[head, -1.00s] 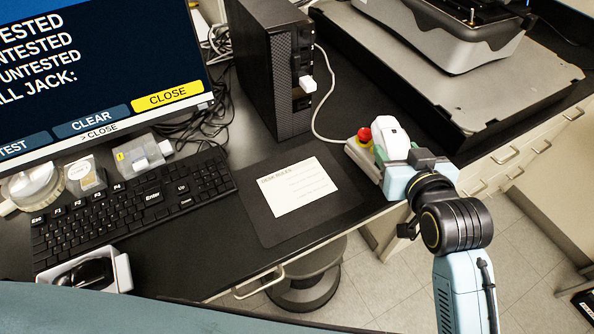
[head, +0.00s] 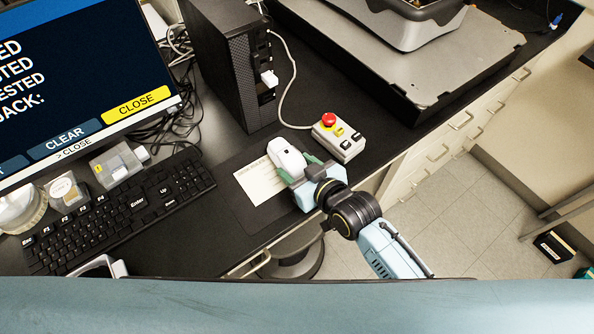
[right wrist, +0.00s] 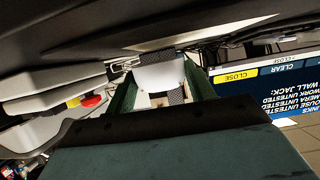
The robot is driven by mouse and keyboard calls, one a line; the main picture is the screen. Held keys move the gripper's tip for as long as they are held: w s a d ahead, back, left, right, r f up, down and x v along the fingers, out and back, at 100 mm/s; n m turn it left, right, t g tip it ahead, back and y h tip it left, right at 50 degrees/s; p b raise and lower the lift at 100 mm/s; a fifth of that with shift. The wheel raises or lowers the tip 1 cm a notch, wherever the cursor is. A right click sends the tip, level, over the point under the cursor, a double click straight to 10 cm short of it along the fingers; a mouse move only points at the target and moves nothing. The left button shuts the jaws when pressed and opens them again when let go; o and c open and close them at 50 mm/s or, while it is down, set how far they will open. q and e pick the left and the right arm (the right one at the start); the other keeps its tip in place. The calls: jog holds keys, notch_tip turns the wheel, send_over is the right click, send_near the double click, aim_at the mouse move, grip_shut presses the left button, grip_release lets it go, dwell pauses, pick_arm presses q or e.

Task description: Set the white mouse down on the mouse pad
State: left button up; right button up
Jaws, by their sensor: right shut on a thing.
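The white mouse (head: 286,157) is between the fingers of my right gripper (head: 297,169), which is shut on it. In the right wrist view the mouse (right wrist: 160,76) shows between the two green fingers. The dark mouse pad (head: 231,196) lies on the black desk, with a white printed card (head: 259,183) on it. The mouse and gripper cover the right part of the pad and card. I cannot tell how much gap there is under the mouse.
A control box with a red button (head: 338,136) stands right of the mouse. A black computer tower (head: 228,60) stands behind the pad, a keyboard (head: 120,213) to its left. A white holder (head: 97,266) is at the front left. The desk's front edge is close.

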jog(key=shift+f, duration=0.9)
jog(key=shift+f, duration=0.15)
jog(key=o, duration=1)
jog(key=shift+r, duration=0.2)
jog(key=v, duration=1.2)
jog(key=shift+p, duration=0.35)
jog(key=shift+f, duration=0.15)
